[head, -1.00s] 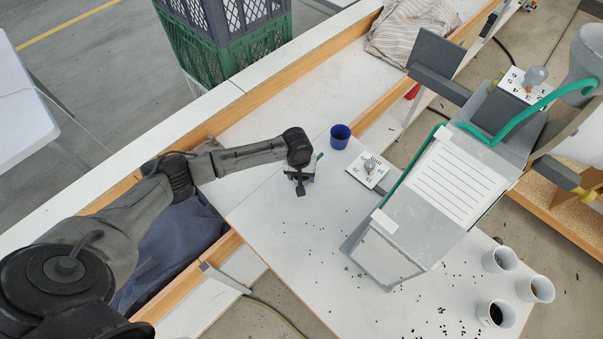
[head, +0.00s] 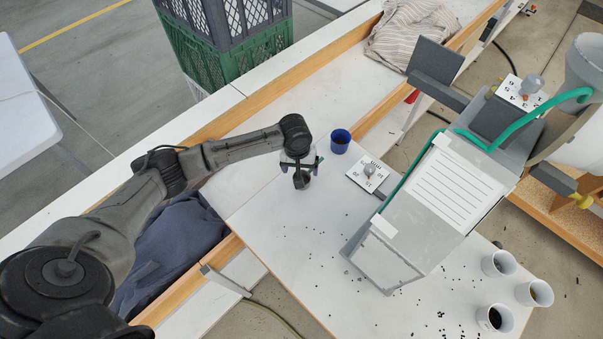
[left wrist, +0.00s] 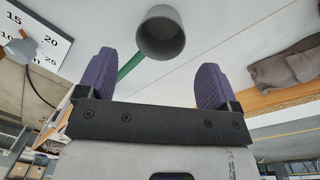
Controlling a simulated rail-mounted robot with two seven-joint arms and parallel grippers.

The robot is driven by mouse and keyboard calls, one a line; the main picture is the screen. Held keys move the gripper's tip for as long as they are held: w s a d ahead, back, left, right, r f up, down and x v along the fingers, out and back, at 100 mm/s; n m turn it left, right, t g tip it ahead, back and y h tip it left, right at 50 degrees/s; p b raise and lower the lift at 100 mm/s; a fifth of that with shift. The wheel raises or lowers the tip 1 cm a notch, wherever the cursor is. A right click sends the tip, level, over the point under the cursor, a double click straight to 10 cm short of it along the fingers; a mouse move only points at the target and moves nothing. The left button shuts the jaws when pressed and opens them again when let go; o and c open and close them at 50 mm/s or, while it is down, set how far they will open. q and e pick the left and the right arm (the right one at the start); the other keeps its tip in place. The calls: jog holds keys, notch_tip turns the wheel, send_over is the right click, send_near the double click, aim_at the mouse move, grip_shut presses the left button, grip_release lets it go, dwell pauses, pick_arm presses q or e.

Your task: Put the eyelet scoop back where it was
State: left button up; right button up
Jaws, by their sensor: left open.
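My left gripper (head: 301,164) is over the white table near its left corner, with its two purple fingers spread apart. A small dark grey cup-shaped thing, which looks like the eyelet scoop (head: 301,181), is just below the fingers. In the left wrist view my gripper (left wrist: 156,82) is open, and the grey scoop (left wrist: 161,35) shows beyond and between the fingertips, its round mouth visible. I see no finger touching it. A green strip shows beside the left-hand finger there; I cannot tell whether it belongs to the scoop. My right gripper is out of view.
A blue cup (head: 340,141) and a dial card (head: 368,173) stand right of the gripper. The grey press (head: 440,200) fills the table's right. White cups (head: 499,263) stand at the lower right. Small black eyelets lie scattered. A dark cloth (head: 170,245) lies left.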

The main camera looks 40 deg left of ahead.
pick_arm(q)
notch_tip(320, 180, up, 5)
jog(key=s+d+f+m, duration=0.2)
jog(key=s+d, duration=0.2)
jog(key=s+d+f+m+t+h, duration=0.1)
jog(key=s+d+f+m, duration=0.1)
jog(key=s+d, duration=0.3)
jog(key=s+d+f+m, duration=0.2)
jog(key=s+d+f, duration=0.1)
jog(key=s+d, duration=0.1)
jog(key=shift+s+d+m, duration=0.15)
jog(key=shift+s+m, duration=0.15)
jog(key=shift+s, duration=0.2)
jog(key=shift+m+t, duration=0.6)
jog(key=shift+t, duration=0.1)
jog(key=s, duration=0.4)
jog(key=s+d, duration=0.1)
jog(key=s, duration=0.1)
jog(key=s+a+r+y, duration=0.1)
jog(key=s+a+r, duration=0.1)
jog(key=s, duration=0.7)
jog(key=shift+s+a+r+m+t+y, duration=0.15)
jog(key=shift+a+m+t+y, duration=0.2)
jog(key=shift+a, duration=0.55)
